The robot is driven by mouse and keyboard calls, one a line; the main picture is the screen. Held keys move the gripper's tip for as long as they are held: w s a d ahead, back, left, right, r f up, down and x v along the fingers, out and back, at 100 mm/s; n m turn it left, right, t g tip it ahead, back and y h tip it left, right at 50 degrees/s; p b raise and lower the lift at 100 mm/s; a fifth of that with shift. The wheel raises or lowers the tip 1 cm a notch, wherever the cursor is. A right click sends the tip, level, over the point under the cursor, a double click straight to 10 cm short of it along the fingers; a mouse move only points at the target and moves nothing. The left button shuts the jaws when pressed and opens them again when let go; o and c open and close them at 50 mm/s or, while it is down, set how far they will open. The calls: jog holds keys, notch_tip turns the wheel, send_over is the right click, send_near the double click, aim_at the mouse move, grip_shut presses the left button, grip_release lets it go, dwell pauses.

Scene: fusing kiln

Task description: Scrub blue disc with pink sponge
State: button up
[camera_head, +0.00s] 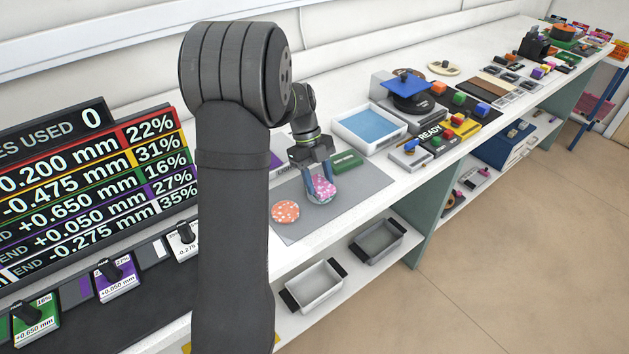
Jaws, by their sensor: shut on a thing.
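My gripper (321,187) points down over a grey mat, its blue fingers shut on a pink sponge (324,188). The sponge is at the blue disc (318,200), a pale, bluish round piece whose rim shows around and below it. The sponge and fingers hide much of the disc. I cannot tell for sure whether the sponge presses on it or is just above it.
An orange spotted disc (285,211) lies left of the blue disc on the grey mat (300,234). Behind are a green block (346,160) and a white tray with a blue inside (340,125). Two bins (317,290) stand on the lower shelf.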

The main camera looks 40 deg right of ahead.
jog(key=shift+d, duration=1.1)
jog(key=shift+a, duration=2.1)
jog(key=shift+d, duration=2.1)
jog(key=shift+r, duration=3.5)
